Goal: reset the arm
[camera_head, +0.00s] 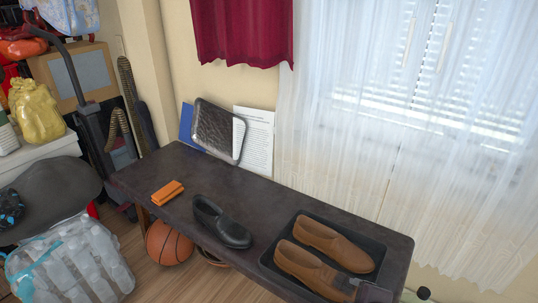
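Neither of my grippers can be made out in the head view. A small dark flat shape (374,293) shows at the bottom edge beside the tray, and I cannot tell what it is. A dark table (265,205) runs across the middle. A black tray (350,231) at its right end holds a pair of brown shoes (322,240), lying side by side. A single black shoe (221,222) stands on the table left of the tray. An orange wallet (167,193) lies near the table's left end.
A dark cushion-like item (218,130), a white printed sheet (257,140) and a blue item (186,123) lean behind the table. A basketball (168,243) is below it. A clear bag of bottles (70,264), a chair (50,190) and a vacuum cleaner (90,120) crowd the left. Curtains (340,130) hang behind.

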